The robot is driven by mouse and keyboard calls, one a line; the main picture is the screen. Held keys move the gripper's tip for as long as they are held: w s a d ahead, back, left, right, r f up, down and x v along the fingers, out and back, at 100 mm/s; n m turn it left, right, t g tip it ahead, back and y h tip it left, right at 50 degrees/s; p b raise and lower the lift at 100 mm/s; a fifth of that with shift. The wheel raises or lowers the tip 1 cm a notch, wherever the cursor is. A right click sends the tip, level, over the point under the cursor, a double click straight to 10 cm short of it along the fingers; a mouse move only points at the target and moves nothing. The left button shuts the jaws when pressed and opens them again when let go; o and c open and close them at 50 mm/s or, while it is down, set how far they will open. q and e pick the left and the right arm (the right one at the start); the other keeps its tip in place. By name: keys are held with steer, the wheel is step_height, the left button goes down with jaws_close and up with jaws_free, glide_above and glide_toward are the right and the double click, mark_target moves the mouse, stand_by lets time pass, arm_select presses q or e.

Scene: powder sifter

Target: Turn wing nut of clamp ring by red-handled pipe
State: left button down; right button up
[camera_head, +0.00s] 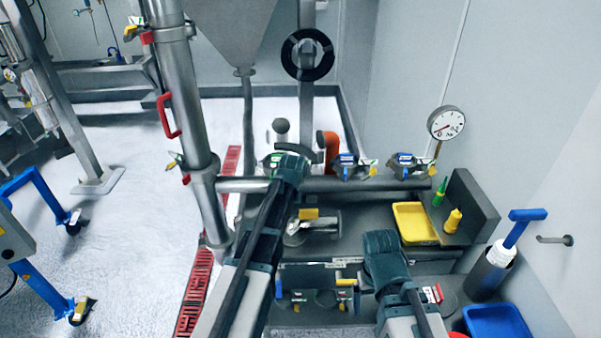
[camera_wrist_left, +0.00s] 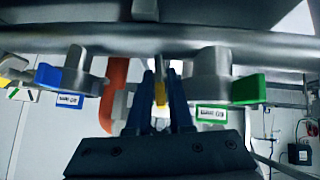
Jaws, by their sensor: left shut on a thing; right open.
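The vertical steel pipe (camera_head: 181,90) with a red handle (camera_head: 168,115) stands at left in the head view. A horizontal pipe (camera_head: 325,184) runs rightward from it. My left gripper (camera_head: 284,168) is at this horizontal pipe, beside the green-labelled clamp ring. The left wrist view shows this clamp ring (camera_wrist_left: 211,72) with a green tab, right of my fingers. A small yellow wing nut (camera_wrist_left: 160,92) is between the fingers, which are shut on it. The fingers partly hide it. My right gripper (camera_head: 381,243) is lower, open and empty, near the bench front.
Two blue-labelled clamps (camera_head: 346,166) (camera_head: 405,165) sit farther right on the horizontal pipe. A yellow tray (camera_head: 414,223), yellow and green bottles (camera_head: 453,220) and a pressure gauge (camera_head: 446,123) are right. A blue bin (camera_head: 497,322) is at lower right.

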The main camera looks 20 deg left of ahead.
arm_select(q)
steer(key=shift+d+m+g+y, duration=0.2)
steer(key=shift+m+g+y, duration=0.15)
steer(key=shift+y, duration=0.25)
steer(key=shift+f+m+y+b, duration=0.15)
steer(key=shift+m+y+b, duration=0.15)
steer(key=shift+m+y, duration=0.6)
steer(key=m+g+y+b, duration=0.1)
steer(key=y+b, duration=0.1)
steer(key=shift+d+f+y, duration=0.1)
steer(key=shift+y, duration=0.3)
steer(key=shift+m+y+b, duration=0.35)
steer(key=shift+y+b, duration=0.35)
steer(key=shift+y, duration=0.2)
steer(key=c, duration=0.9)
jaws_free()
steer(key=shift+c, duration=0.2)
steer(key=shift+r, duration=0.2)
